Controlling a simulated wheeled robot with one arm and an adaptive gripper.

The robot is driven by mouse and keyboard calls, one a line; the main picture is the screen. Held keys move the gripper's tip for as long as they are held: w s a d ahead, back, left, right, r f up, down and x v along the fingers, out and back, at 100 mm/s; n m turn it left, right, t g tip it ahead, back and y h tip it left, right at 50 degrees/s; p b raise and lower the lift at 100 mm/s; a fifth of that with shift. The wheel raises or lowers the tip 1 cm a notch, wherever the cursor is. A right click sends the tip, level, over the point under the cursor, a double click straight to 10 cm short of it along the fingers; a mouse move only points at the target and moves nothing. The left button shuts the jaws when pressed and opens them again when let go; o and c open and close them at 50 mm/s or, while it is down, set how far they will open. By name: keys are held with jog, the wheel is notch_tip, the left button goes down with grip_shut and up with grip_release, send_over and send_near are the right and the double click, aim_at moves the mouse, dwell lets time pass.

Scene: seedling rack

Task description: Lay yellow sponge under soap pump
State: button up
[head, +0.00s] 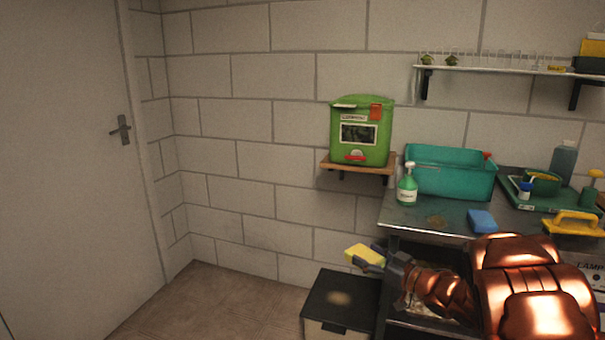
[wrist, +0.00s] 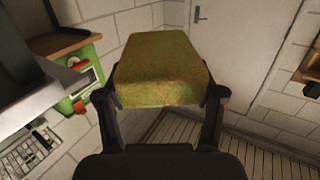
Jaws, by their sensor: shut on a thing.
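The yellow sponge (head: 361,255) is held by my gripper (head: 374,259), which is shut on it, left of the metal table and above a dark-topped box. In the wrist view the sponge (wrist: 160,70) sits between both fingers and looks yellow-green. A second green pump bottle with an orange-yellow top (head: 591,190) shows at the right edge. I cannot tell which one is the task's soap pump.
The metal table (head: 455,222) carries a teal tub (head: 452,173), a blue sponge (head: 482,221), a yellow-handled brush (head: 574,223) and a green tray (head: 543,205). A green box (head: 360,135) sits on a wall shelf. The dark-topped box (head: 340,300) stands below. Floor at left is clear.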

jog(key=w+r+m+t+h+p, duration=0.1)
jog(key=w+r+m+h+p, duration=0.1)
jog(key=r+p, duration=0.4)
jog(key=w+r+m+t+h+p, duration=0.1)
jog(key=r+h+p, duration=0.4)
jog(key=r, duration=0.6)
jog(key=w+r+m+t+h+p, duration=0.2)
jog(key=w+r+m+h+p, duration=0.1)
jog(key=r, duration=0.6)
jog(key=shift+w+d+r+m+h+p, duration=0.25)
jog(key=shift+m+h+p, duration=0.55)
jog(key=shift+p, duration=1.05)
jog(key=shift+s+d+f, duration=0.1)
jog(key=shift+f, duration=0.05)
